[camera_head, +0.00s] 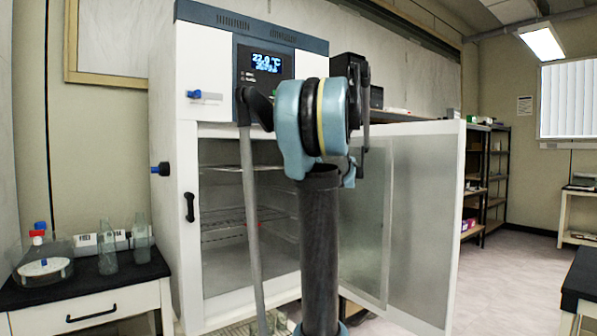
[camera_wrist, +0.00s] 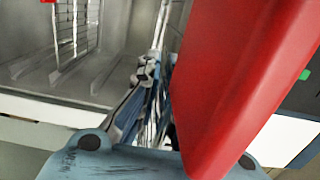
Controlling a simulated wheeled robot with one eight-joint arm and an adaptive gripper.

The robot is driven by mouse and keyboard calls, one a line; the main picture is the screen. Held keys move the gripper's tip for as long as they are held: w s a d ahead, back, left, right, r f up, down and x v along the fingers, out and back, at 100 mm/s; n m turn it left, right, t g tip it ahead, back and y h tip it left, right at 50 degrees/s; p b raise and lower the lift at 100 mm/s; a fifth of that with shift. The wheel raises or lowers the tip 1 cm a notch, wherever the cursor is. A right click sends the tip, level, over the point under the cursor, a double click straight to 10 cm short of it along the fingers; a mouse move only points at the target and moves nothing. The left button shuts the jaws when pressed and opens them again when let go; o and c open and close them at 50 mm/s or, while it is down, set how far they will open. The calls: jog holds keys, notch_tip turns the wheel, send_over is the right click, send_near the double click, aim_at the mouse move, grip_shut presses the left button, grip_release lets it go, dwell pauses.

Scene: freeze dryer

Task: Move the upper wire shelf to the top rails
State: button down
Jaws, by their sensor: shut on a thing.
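The white freeze dryer (camera_head: 196,45) stands with its door (camera_head: 425,215) open to the right. Inside, the upper wire shelf (camera_head: 225,168) shows as a thin, nearly edge-on line, partly hidden by my arm. In the head view my gripper is hidden behind my arm. In the wrist view my gripper (camera_wrist: 147,75) is shut on a thin pale edge (camera_wrist: 161,28) that runs up the picture; I take it for the upper wire shelf, but the grip is partly hidden. The top rails cannot be made out clearly.
More wire shelving (camera_head: 222,217) sits lower in the chamber. A large red surface (camera_wrist: 245,70) close to the camera covers the right of the wrist view; I cannot tell what it is. Glassware (camera_head: 107,255) stands on the left bench. Floor at right is clear.

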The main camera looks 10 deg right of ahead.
jog(key=shift+d+x, duration=0.2)
jog(key=shift+x, duration=3.3)
jog(key=shift+f, duration=0.7)
jog(key=shift+w, duration=0.2)
jog(key=shift+d+x, duration=0.15)
jog(key=shift+x, duration=2.8)
jog(key=shift+d+x, duration=0.1)
jog(key=shift+x, duration=2.8)
jog(key=shift+w, duration=0.2)
jog(key=shift+d+x, duration=0.15)
jog(key=shift+x, duration=2.8)
jog(key=shift+d+x, duration=0.15)
jog(key=shift+x, duration=2.8)
jog(key=shift+w, duration=0.25)
